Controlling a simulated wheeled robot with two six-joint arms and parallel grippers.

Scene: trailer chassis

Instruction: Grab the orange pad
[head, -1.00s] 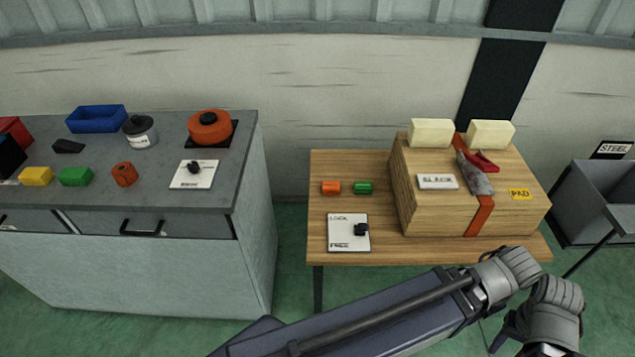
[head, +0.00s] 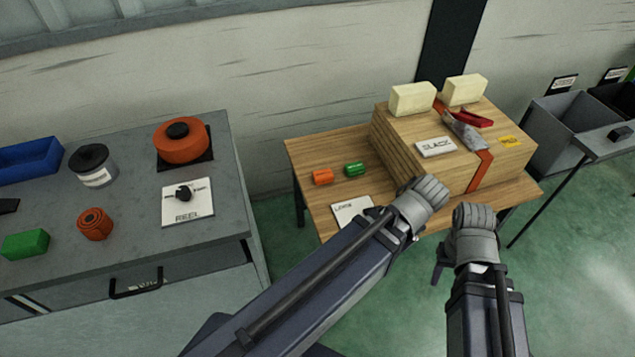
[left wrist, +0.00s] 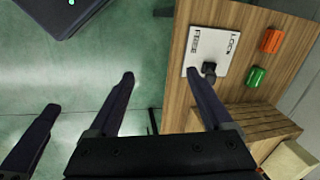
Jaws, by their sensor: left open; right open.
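A small orange pad (head: 323,177) lies on the wooden table, near its back left corner and left of a small green block (head: 355,169). In the left wrist view the orange pad (left wrist: 272,40) is at the upper right, beside the green block (left wrist: 256,77). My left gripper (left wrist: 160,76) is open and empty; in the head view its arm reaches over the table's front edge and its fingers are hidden. My right gripper (head: 442,268) is open, right of the left arm and over the floor, with only one dark finger showing. Both are apart from the pad.
A white lock plate with a black knob (left wrist: 209,70) lies in front of the pad, partly hidden in the head view. A stacked wooden block (head: 400,140) with a strap stands to the right. A grey workbench (head: 130,235) stands left, with a floor gap between.

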